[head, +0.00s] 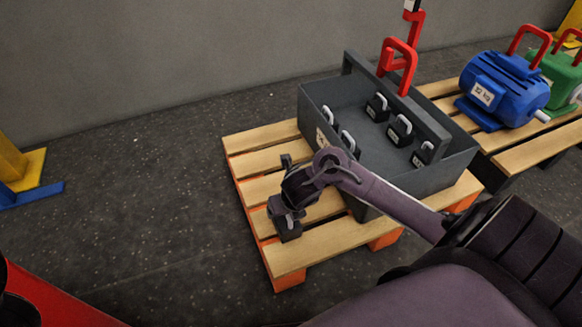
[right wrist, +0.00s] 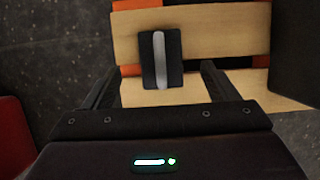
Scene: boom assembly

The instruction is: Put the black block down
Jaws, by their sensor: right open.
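The black block (head: 288,231) with a pale grey handle sits at the front left part of the wooden pallet (head: 252,143). In the right wrist view the block (right wrist: 148,66) lies over a pale slat, between and a little beyond my two fingers. My right gripper (head: 286,209) is directly above the block, pointing down, with its fingers apart. In the wrist view the right gripper (right wrist: 161,80) shows a gap on each side of the block. The head view partly hides the block's top behind the gripper. My left gripper is not in view.
A grey open box (head: 459,165) stands on the pallet, holding several black blocks with handles (head: 377,107). A red hook (head: 398,62) is above its back side. A blue motor (head: 505,88) and a green one (head: 559,72) stand on another pallet at right.

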